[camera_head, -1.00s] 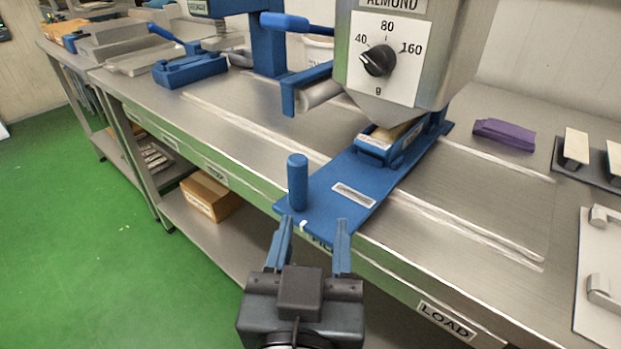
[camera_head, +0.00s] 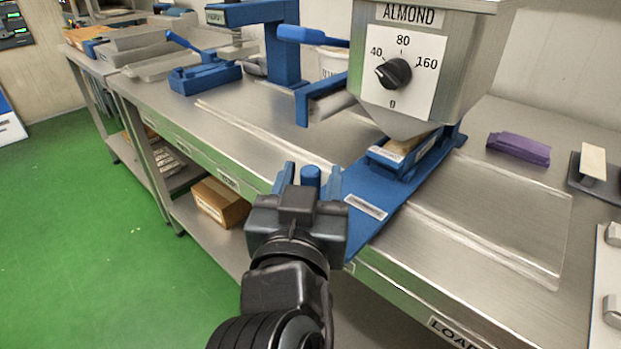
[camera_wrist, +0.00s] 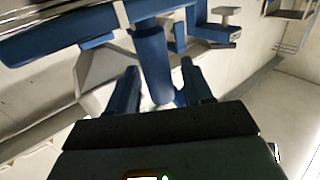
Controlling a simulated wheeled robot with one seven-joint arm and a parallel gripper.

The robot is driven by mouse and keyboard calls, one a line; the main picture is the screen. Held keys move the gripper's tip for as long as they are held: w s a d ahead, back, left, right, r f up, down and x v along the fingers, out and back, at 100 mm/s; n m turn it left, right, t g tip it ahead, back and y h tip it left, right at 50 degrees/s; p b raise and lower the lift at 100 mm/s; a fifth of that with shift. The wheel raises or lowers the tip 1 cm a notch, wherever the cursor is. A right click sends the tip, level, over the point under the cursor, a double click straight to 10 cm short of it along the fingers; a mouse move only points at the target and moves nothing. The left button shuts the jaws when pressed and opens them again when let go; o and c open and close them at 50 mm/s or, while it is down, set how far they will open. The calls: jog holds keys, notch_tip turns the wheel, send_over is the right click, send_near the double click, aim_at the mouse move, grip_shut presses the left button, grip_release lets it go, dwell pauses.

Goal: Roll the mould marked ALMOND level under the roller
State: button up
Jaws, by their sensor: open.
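A blue mould (camera_head: 400,160) with a tan filling sits on a blue slide plate (camera_head: 372,192) below the steel hopper (camera_head: 425,50) marked ALMOND. The hopper partly covers the mould, and I read no marking on it. The grey roller (camera_head: 332,107) hangs in a blue bracket left of the hopper, beside a blue lever (camera_head: 312,36). A blue upright peg (camera_head: 310,177) stands at the plate's front end. My gripper (camera_head: 309,180) is open with its fingers either side of the peg; the wrist view also shows the peg (camera_wrist: 153,62) between the fingers, with no clear grip.
A dial (camera_head: 393,73) is on the hopper's front. A purple block (camera_head: 519,148) lies on the bench at right, near a dark rack (camera_head: 590,182). A blue press (camera_head: 205,75) stands at left. The steel bench top between is mostly clear. A cardboard box (camera_head: 220,203) is on the lower shelf.

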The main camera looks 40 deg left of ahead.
jog(key=shift+c, duration=0.2)
grip_shut()
dwell(0.4)
